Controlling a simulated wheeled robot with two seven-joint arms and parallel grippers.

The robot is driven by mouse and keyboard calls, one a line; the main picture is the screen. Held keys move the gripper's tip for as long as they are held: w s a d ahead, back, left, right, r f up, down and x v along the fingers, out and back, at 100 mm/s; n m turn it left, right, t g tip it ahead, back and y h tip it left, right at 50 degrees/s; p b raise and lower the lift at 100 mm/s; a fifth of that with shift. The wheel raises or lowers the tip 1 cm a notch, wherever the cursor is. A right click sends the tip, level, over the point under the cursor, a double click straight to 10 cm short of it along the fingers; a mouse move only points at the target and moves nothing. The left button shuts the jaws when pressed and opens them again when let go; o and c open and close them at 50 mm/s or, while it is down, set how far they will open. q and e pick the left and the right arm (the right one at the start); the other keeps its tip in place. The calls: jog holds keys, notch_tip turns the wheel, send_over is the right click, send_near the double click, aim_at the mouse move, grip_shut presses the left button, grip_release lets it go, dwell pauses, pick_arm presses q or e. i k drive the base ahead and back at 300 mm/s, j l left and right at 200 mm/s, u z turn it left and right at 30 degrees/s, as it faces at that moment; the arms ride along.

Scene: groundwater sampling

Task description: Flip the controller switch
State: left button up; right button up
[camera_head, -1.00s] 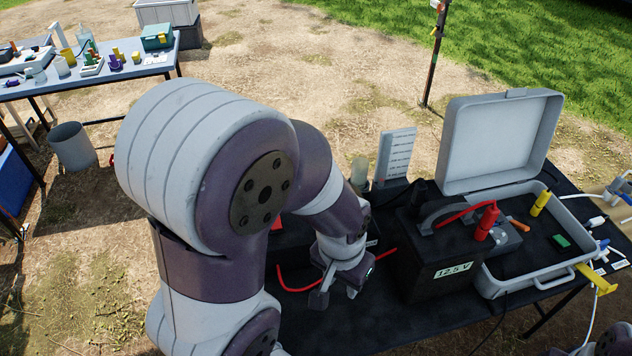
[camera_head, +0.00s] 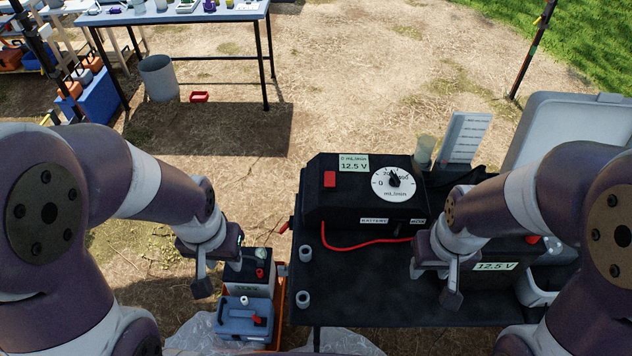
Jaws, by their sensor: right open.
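The controller is a black box (camera_head: 345,210) on the dark table, with a 12.5 V display (camera_head: 353,163). The red switch (camera_head: 330,179) sits on its sloping top face, left of a white round dial (camera_head: 398,186). Nothing covers the switch. My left gripper (camera_head: 219,272) hangs left of the controller, beyond the table's left edge, fingers apart and empty. My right gripper (camera_head: 434,282) is open and empty, above the table in front of and right of the controller, apart from the switch.
A battery with a 12.5 V label (camera_head: 495,266) is partly hidden behind my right arm. An open grey case (camera_head: 560,115) stands behind it. A red cable (camera_head: 365,246) runs along the controller's front. A blue container (camera_head: 243,318) is below my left gripper. Two small grey cups (camera_head: 304,277) stand at the table's left edge.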

aim_at(330, 176)
jog(key=i+j+z, duration=0.1)
jog(key=z, duration=0.3)
jog(key=j+z, duration=0.25)
jog(key=z, duration=0.15)
jog(key=j+z, duration=0.25)
jog(key=z, duration=0.15)
jog(key=i, duration=0.05)
